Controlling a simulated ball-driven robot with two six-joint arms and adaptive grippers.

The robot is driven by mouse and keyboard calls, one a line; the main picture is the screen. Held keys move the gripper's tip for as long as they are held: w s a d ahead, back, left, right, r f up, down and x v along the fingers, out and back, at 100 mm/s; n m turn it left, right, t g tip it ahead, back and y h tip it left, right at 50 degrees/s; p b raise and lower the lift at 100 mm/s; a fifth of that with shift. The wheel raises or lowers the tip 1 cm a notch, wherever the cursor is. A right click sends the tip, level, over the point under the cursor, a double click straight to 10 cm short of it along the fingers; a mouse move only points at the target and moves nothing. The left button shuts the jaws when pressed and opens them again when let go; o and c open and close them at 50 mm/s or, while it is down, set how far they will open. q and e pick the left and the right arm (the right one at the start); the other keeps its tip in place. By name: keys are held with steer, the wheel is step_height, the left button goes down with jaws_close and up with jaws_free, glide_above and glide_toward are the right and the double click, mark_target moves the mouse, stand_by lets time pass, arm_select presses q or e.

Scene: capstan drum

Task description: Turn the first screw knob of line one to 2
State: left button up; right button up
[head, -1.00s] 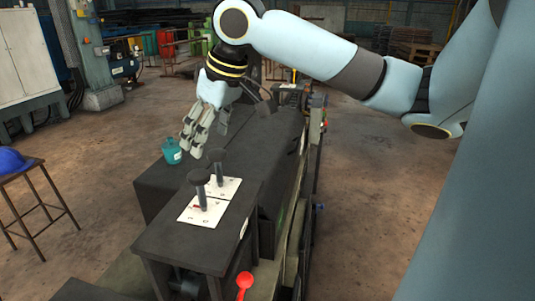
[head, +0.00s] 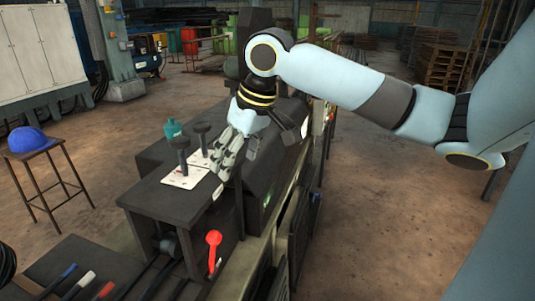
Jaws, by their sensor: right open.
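Two black screw knobs stand upright on the dark machine top (head: 150,193). The nearer knob (head: 181,143) rises from a white marked plate (head: 178,180). The farther knob (head: 202,128) rises from a second white plate (head: 197,160), partly hidden behind the nearer one. The plate markings are too small to read. My right gripper (head: 228,165) is open and empty, pointing down just right of the two knobs, apart from the nearer one. Its fingers hang by the right edge of the plates. My left gripper is not clearly seen.
A teal canister (head: 172,129) stands behind the knobs. A stool (head: 46,170) with a blue helmet (head: 28,139) stands at left. Markers (head: 78,285) lie at the bottom left.

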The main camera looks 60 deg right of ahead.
steer(key=s+f+m+b, duration=0.1)
steer(key=s+f+b, duration=0.1)
steer(key=f, duration=0.9)
steer(key=s+f+m+g+b, duration=0.1)
steer(key=f+b, duration=0.3)
steer(key=f, duration=0.7)
steer(key=shift+s+d+y+b, duration=0.3)
steer(key=shift+s+d+b, duration=0.05)
steer(key=shift+s, duration=0.15)
steer(key=shift+f, duration=0.15)
